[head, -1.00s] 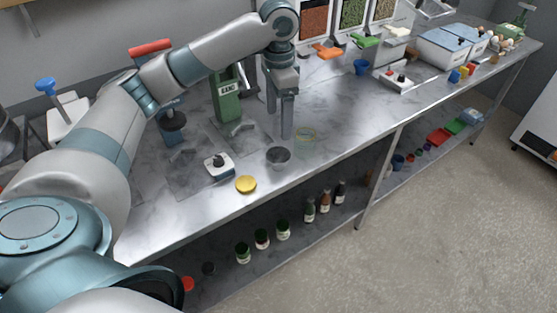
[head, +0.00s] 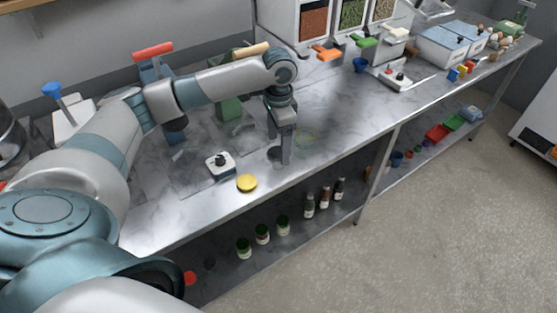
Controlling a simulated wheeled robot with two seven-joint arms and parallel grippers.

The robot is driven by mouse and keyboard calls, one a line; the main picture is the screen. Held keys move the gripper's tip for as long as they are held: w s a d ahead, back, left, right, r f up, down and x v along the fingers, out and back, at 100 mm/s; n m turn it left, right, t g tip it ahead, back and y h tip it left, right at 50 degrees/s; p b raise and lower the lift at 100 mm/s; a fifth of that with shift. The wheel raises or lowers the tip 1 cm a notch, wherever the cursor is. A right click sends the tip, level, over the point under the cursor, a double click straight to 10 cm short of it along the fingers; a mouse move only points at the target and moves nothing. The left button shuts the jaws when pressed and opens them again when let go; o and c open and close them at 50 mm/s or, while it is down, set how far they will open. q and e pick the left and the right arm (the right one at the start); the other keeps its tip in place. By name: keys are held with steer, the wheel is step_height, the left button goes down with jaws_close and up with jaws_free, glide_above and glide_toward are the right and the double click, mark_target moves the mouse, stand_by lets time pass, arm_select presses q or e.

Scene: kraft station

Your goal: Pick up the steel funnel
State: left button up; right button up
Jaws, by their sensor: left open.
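The steel funnel (head: 273,154) is a small grey metal cone on the steel table, left of a faint greenish glass ring. My left gripper (head: 285,158) points straight down over it, with its fingers low at the funnel and hiding its right part. The left gripper is open; whether a finger touches the funnel cannot be told. My right gripper is not in view.
A yellow lid (head: 247,183) lies near the table's front edge, with a small white scale (head: 220,165) behind it. The greenish glass ring (head: 306,139) is close right of the gripper. The tabletop farther right is clear up to a white device (head: 398,78).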

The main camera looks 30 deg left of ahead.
mark_target(278, 154)
arm_select(q)
steer(key=shift+f+p, duration=0.4)
step_height(278, 154, down, 4)
steer(key=shift+a+r+p, duration=0.1)
steer(key=shift+a+p, duration=0.05)
steer(key=shift+p, duration=0.75)
steer(key=shift+f, duration=0.3)
steer(key=c, duration=1.1)
